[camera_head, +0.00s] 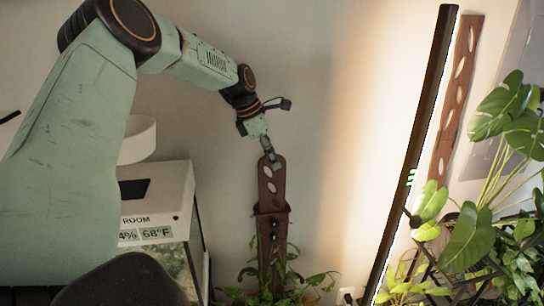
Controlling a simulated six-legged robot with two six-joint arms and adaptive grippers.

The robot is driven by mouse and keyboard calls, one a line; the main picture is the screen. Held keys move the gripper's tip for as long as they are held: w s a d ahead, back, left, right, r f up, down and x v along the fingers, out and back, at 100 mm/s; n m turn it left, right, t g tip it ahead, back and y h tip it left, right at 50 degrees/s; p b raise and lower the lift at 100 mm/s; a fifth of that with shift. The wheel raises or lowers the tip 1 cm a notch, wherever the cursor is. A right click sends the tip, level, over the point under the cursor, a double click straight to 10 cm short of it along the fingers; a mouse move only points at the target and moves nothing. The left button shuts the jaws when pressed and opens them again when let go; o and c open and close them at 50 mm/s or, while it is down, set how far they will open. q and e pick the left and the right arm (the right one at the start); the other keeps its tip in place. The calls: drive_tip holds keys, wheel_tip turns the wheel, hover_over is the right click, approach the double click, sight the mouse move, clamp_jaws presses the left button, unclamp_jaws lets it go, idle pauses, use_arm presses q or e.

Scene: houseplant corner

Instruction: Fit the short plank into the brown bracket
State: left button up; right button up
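My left gripper (268,151) reaches in from the upper left and is shut on the top end of the short plank (272,183). The plank is dark brown with oval holes and hangs nearly upright near the wall. Its lower end meets the top of the brown bracket (271,248), an upright strip with a wider collar, low in the middle of the view. The plank's lower end is hidden at the collar, and I cannot tell how deep it sits. Leaves cover the bracket's foot. My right gripper is not in view.
A tall dark lamp bar (416,150) glows against the wall on the right. A longer brown holed plank (455,95) stands behind it. Leafy plants (470,235) fill the lower right. A white-topped case with a display (150,205) stands left of the bracket.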

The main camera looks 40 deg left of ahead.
use_arm(q)
drive_tip(key=shift+a+r, duration=0.1)
drive_tip(key=shift+r, duration=0.25)
drive_tip(key=v, duration=1.1)
drive_tip(key=shift+s+r, duration=0.1)
idle(0.6)
